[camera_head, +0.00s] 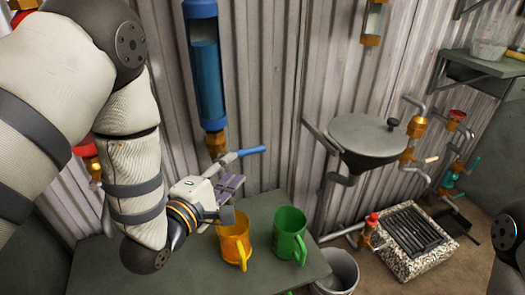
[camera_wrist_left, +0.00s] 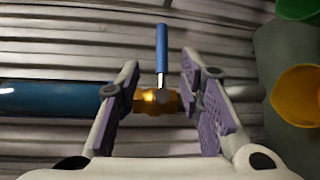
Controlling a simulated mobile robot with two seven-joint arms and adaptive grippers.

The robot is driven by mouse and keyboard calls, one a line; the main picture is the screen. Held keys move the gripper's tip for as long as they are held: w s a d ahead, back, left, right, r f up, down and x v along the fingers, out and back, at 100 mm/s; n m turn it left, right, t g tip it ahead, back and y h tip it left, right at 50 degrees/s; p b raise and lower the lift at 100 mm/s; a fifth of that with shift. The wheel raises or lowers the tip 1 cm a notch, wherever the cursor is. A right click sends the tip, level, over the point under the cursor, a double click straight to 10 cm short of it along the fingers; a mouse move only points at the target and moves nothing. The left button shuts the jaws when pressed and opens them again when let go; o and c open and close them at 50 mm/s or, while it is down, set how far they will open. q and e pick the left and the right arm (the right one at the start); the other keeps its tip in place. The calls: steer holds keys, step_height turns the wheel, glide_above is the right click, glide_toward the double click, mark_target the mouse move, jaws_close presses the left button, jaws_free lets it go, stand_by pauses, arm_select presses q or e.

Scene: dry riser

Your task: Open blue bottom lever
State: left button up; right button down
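The blue bottom lever (camera_head: 250,151) sticks out to the right from a brass valve (camera_head: 216,143) below a blue cylinder (camera_head: 207,75) on the corrugated wall. My left gripper (camera_head: 230,183) is just below the lever in the head view. In the left wrist view, my left gripper (camera_wrist_left: 160,85) is open, with purple pads on both fingers. The blue lever (camera_wrist_left: 161,48) and brass valve (camera_wrist_left: 157,101) appear between the fingers there, with no clear contact. The blue cylinder (camera_wrist_left: 50,98) lies to the left. My right gripper is not in view.
A yellow mug (camera_head: 234,240) and a green mug (camera_head: 290,232) stand on a grey-green table (camera_head: 285,270) below the gripper. A round grey basin (camera_head: 365,137) is on the wall to the right. A grey bucket (camera_head: 338,270) stands beside the table.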

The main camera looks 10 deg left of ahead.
mark_target(249, 154)
arm_select(q)
steer(key=b+x, duration=0.1)
steer(key=x, duration=0.8)
steer(key=shift+w+f, duration=0.2)
steer(key=shift+w+d, duration=0.1)
steer(key=shift+w, duration=0.4)
jaws_close()
